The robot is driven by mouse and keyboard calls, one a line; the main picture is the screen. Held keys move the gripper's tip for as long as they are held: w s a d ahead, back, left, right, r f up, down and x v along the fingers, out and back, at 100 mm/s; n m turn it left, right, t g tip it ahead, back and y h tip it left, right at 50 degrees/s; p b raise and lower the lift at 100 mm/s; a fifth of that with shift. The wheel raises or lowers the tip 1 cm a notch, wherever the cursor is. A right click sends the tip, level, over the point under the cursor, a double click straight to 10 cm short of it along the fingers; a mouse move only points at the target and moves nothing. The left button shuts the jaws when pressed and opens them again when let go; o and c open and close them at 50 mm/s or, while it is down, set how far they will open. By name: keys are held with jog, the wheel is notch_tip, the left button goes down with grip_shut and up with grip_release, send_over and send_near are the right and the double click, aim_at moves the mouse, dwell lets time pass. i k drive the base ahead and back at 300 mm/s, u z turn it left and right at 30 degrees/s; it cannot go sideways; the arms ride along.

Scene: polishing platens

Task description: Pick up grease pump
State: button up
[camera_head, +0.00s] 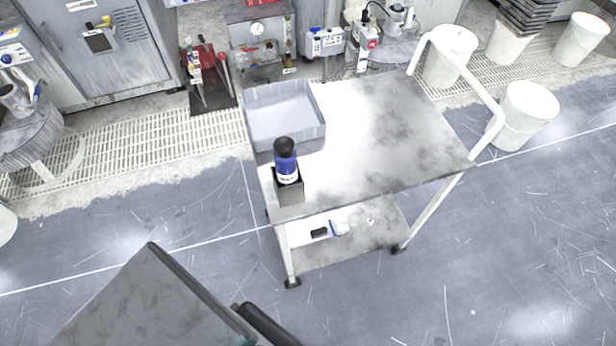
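A blue and white bottle with a black top (286,162) stands upright in a small grey holder (290,190) at the near left corner of the cart's top. Its lower part is hidden by the holder. I cannot tell for sure whether this is the grease pump. A white bottle with a red label (365,52) stands at the back, beyond the cart; it is too small to identify. My gripper is not in view.
The metal cart (400,125) has a grey open bin (285,112) at its back left and a white push handle (466,72) at right. Small items (330,230) lie on its lower shelf. White buckets (527,112) stand at right. The cart top's middle is clear.

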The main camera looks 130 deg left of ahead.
aim_at(284, 154)
jog(key=k, duration=0.15)
jog(key=z, duration=3.45)
jog(key=k, duration=0.3)
jog(key=z, duration=1.9)
